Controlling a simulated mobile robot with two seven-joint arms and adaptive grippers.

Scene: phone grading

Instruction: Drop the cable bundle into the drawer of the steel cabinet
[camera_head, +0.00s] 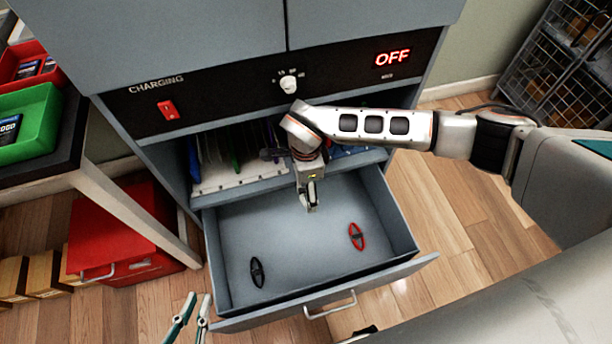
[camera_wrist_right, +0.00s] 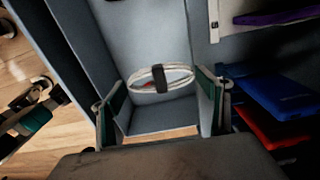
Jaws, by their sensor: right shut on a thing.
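The steel cabinet (camera_head: 170,45) stands ahead with its lower drawer (camera_head: 405,232) pulled open. My right gripper (camera_head: 311,205) is over the back part of the drawer, pointing down. In the right wrist view, the white cable bundle (camera_wrist_right: 146,79) with a black tie is between the fingertips of my right gripper (camera_wrist_right: 160,105), which is shut on it. The drawer floor is below it. In the head view the gripper mostly hides this bundle. My left gripper (camera_head: 190,318) is at the bottom left, outside the drawer, with its fingers apart and empty.
A black bundle (camera_head: 257,272) and a red bundle (camera_head: 356,236) lie in the drawer. Above it is a shelf with a white rack (camera_head: 240,182) of upright devices. Left are a green bin (camera_head: 38,122), a red bin (camera_head: 22,62) and a red box (camera_head: 120,235). The drawer's front middle is clear.

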